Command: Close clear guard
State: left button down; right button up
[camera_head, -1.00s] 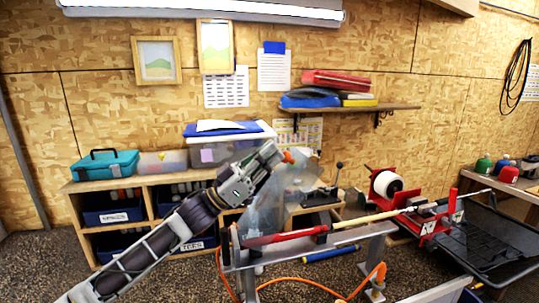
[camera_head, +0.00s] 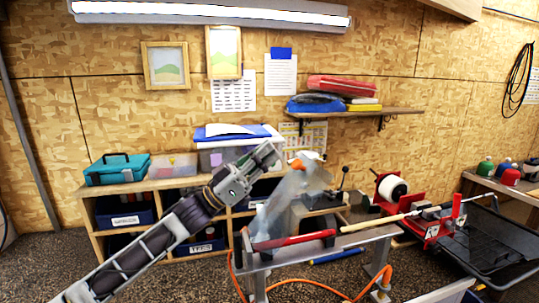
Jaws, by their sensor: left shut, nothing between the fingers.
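The clear guard (camera_head: 284,196) is a translucent, hazy panel standing tilted up over the near end of the bench stand, with an orange tab (camera_head: 296,164) at its top edge. A club with a red grip (camera_head: 293,241) lies beneath and in front of it. My left gripper (camera_head: 270,154) is shut and empty. It is just left of the orange tab, with a small gap seen between them. My right gripper is out of view.
A grey bench stand (camera_head: 327,244) carries the club and a lever device (camera_head: 322,198). A red clamp with a white roll (camera_head: 392,188) and a black tray (camera_head: 495,240) stand right. Shelving with bins (camera_head: 125,218) is behind my left arm.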

pick_arm(q)
jog(key=b+v, duration=0.3)
jog(key=v, duration=0.6)
jog(key=shift+f, duration=0.35)
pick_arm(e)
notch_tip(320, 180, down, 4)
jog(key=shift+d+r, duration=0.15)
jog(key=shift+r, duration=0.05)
pick_arm(q)
jog(key=shift+d, duration=0.1)
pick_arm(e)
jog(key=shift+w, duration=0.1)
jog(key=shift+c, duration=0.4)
